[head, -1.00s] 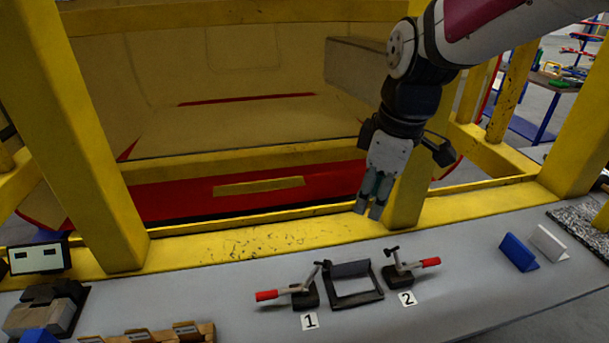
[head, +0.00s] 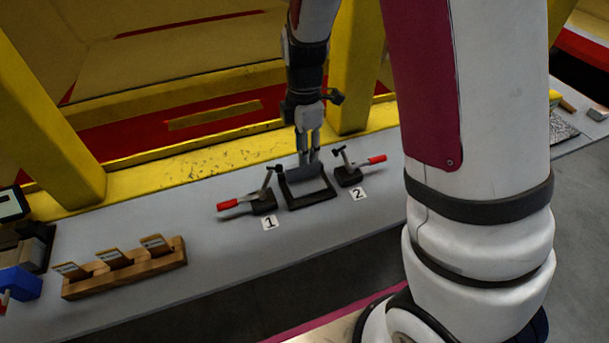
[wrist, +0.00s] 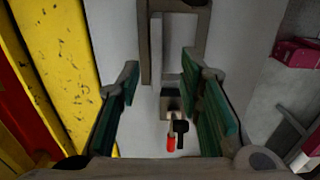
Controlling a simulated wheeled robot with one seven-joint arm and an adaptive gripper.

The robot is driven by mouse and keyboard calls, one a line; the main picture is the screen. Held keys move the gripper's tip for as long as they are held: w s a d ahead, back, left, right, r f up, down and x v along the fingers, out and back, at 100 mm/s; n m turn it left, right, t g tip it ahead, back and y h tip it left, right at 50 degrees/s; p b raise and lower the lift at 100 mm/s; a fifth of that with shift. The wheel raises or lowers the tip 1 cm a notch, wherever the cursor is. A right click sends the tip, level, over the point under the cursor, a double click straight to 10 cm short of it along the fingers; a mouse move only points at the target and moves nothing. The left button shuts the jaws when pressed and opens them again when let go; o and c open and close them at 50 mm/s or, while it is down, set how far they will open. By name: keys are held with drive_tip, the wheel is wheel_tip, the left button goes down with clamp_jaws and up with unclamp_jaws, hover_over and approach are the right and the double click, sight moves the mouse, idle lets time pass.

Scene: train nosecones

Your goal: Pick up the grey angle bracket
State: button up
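A dark grey angled piece with a raised back edge (head: 302,174), which looks like the grey angle bracket, sits at the back of a black frame fixture (head: 312,203) on the grey table. My gripper (head: 309,159) points down just above and behind that raised edge; touching or apart cannot be told. In the wrist view my gripper (wrist: 160,66) is open, its green-padded fingers well apart, with nothing held. A grey-brown upright bar (wrist: 147,45) of the fixture or bracket shows between and beyond the fingertips; which one cannot be told.
Red-handled clamps flank the fixture: clamp 1 (head: 262,200) left and clamp 2 (head: 349,174) right. A yellow post (head: 352,90) and yellow beam (head: 215,153) stand close behind. A wooden rack (head: 124,267) lies left. My arm hides the right of the table.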

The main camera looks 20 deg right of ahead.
sight(307, 178)
drive_tip(key=shift+w+a+f+p, duration=0.1)
drive_tip(key=shift+f+p, duration=0.1)
drive_tip(key=shift+f, duration=1.4)
drive_tip(key=shift+w+f+p, duration=0.1)
drive_tip(key=shift+f+p, duration=0.1)
drive_tip(key=shift+f, duration=1.35)
clamp_jaws()
